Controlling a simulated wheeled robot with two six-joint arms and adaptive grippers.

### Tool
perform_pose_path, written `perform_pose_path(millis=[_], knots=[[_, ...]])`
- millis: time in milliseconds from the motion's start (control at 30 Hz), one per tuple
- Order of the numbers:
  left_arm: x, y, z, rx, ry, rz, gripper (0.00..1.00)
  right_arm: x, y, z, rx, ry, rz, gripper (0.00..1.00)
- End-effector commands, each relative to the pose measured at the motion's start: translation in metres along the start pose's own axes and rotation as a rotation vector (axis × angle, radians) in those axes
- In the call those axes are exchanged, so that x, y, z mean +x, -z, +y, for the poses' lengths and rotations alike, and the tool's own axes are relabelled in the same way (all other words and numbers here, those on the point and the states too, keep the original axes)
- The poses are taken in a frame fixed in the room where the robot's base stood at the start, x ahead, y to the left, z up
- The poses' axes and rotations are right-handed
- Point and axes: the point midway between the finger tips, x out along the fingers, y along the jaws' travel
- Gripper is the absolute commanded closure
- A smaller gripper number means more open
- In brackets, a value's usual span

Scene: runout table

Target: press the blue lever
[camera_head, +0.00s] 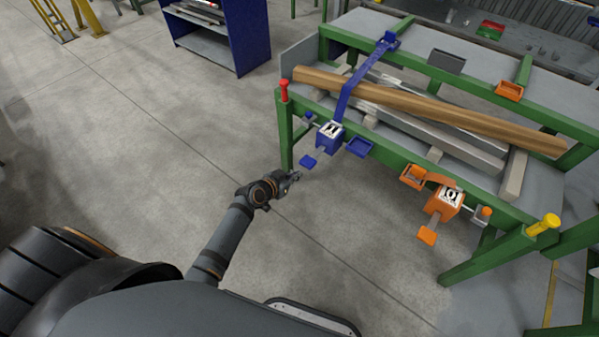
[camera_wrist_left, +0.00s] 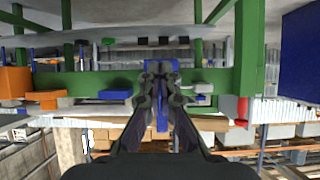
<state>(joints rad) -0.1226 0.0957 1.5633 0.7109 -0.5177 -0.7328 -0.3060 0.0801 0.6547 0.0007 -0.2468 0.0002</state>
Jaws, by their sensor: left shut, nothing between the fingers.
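The blue lever (camera_head: 308,161) is a small flat paddle. It sticks out on a grey rod from the blue winch box (camera_head: 329,138) on the front of the green table frame. My left gripper (camera_head: 295,176) is shut and empty, just below and left of the lever in the head view, apparently close to it. In the left wrist view, the shut fingers (camera_wrist_left: 161,72) point at the blue parts (camera_wrist_left: 175,66) and cover much of them. I cannot tell whether they touch the lever. My right gripper is not in view.
A blue strap (camera_head: 348,90) crosses the wooden beam (camera_head: 430,107) on the table. An orange winch box (camera_head: 447,200) with an orange paddle (camera_head: 427,235) sits further right. A red-capped post (camera_head: 284,91) stands left of the lever. The floor (camera_head: 150,140) to the left is clear.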

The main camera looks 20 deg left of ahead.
Motion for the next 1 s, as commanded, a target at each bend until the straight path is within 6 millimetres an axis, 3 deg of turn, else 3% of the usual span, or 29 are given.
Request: perform_pose_path(millis=[200,400,1000], knots=[[-0.046,-0.015,0.0,0.003,0.0,0.0,1.0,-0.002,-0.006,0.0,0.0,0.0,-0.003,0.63],[-0.067,-0.021,-0.001,0.002,0.001,0.004,1.0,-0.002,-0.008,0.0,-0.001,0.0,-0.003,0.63],[-0.071,-0.022,-0.001,0.001,0.001,0.005,1.0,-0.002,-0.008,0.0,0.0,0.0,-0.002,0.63]])
